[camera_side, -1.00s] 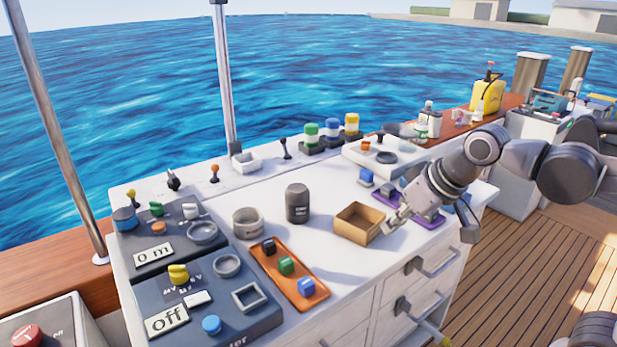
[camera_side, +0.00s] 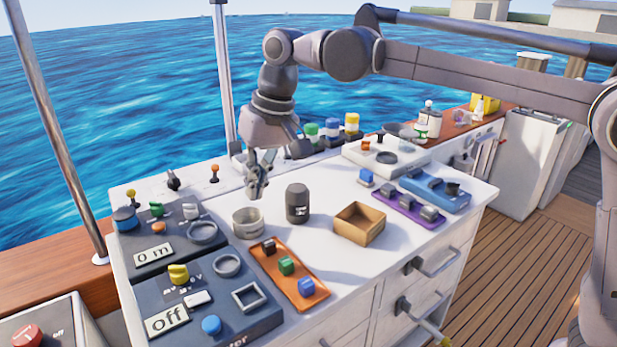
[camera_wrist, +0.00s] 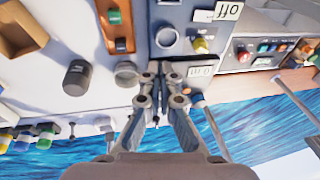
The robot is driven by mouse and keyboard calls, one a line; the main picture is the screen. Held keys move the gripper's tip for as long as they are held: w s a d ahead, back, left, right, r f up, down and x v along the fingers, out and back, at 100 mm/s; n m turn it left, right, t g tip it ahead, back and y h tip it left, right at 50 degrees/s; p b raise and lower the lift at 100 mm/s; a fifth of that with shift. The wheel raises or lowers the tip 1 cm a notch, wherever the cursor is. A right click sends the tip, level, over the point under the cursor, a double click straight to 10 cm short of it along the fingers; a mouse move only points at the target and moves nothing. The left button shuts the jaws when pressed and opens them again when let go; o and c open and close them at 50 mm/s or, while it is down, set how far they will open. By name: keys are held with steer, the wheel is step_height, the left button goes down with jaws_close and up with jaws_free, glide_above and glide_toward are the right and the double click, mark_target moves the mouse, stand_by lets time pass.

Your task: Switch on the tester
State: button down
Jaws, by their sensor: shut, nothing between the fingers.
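The tester (camera_side: 245,328) is a dark grey panel at the front left of the white bench, with the end of its name, "ter", on its front edge. Its display (camera_side: 167,320) reads "off". It carries a yellow knob (camera_side: 178,274), a white block (camera_side: 199,298), a blue button (camera_side: 211,325) and round and square rings. In the wrist view the display (camera_wrist: 228,11) and yellow knob (camera_wrist: 201,46) show upside down. My gripper (camera_side: 256,188) is shut and empty, pointing down above the bench behind the grey round dish (camera_side: 248,222). It also shows in the wrist view (camera_wrist: 164,76).
Another grey panel (camera_side: 185,248) reading "0 m" adjoins the tester. An orange tray (camera_side: 318,298) with coloured blocks lies right of it. A dark canister (camera_side: 297,203) and an open wooden box (camera_side: 342,225) stand farther right. Small levers line the back edge.

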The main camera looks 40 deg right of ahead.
steer(key=g, duration=0.2)
glide_above(189, 300)
steer(key=d, duration=0.3)
step_height(189, 300, down, 3)
steer(key=shift+a+f, duration=0.15)
steer(key=shift+a, duration=0.05)
steer(key=shift+f, duration=0.1)
steer(key=f, duration=0.4)
steer(key=a+f, duration=0.1)
steer(key=f, duration=0.4)
steer(key=a+f, duration=0.1)
steer(key=f, duration=0.3)
steer(key=shift+a+f, duration=0.1)
steer(key=shift+f, duration=0.25)
